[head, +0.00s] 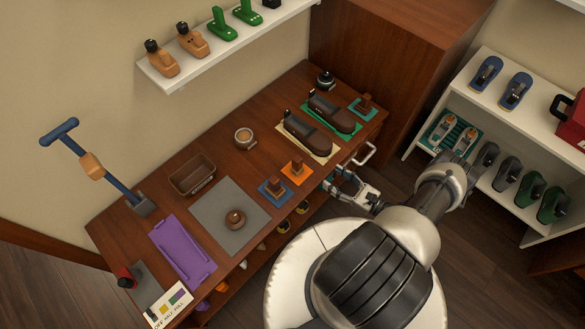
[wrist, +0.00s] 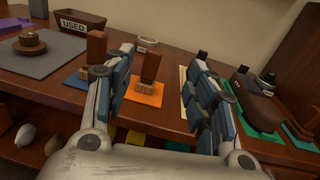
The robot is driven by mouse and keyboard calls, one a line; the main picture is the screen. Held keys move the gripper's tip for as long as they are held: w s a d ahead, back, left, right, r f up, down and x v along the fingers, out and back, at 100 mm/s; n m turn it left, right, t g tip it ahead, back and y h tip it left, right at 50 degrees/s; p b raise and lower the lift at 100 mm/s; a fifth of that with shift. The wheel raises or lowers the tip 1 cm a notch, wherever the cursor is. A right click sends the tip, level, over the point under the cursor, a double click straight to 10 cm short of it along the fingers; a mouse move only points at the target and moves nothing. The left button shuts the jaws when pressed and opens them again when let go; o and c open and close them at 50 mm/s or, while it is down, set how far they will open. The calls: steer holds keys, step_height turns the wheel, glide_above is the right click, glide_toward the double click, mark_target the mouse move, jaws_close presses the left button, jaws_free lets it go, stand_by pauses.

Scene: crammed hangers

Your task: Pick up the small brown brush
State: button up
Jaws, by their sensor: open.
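Several small brown brushes with upright block handles stand on coloured mats on the wooden bench; which one the task means I cannot tell. One brush (head: 274,186) is on a blue mat, one (head: 297,167) on an orange mat, and one (head: 366,102) on a teal mat at the far right. In the wrist view the orange-mat brush (wrist: 150,68) appears between my open fingers, beyond them. The blue-mat brush (wrist: 96,46) is partly behind the left finger. My gripper (head: 338,180) is open and empty at the bench's front edge, apart from the brushes; it also shows in the wrist view (wrist: 160,72).
A grey mat (head: 215,190) holds a round brown item. A box marked USED (wrist: 80,23) and a small round container (head: 244,137) stand behind. A metal handle (head: 362,154) projects from the front edge.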

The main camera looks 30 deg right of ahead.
mark_target(300, 162)
steer(key=shift+m+t+h, duration=0.4)
steer(key=shift+m+h, duration=0.3)
steer(key=shift+m, duration=0.1)
steer(key=f+b+x, duration=0.1)
steer(key=x, duration=0.4)
steer(key=a+f+b+x, duration=0.1)
steer(key=x, duration=0.4)
steer(key=f+b+x, duration=0.1)
steer(key=x, duration=0.4)
steer(key=shift+s+a, duration=0.1)
steer(key=shift+a, duration=0.4)
steer(key=shift+w+a, duration=0.1)
steer(key=shift+w, duration=0.45)
steer(key=shift+r, duration=0.1)
steer(key=shift+c, duration=0.3)
steer(key=c, duration=1.1)
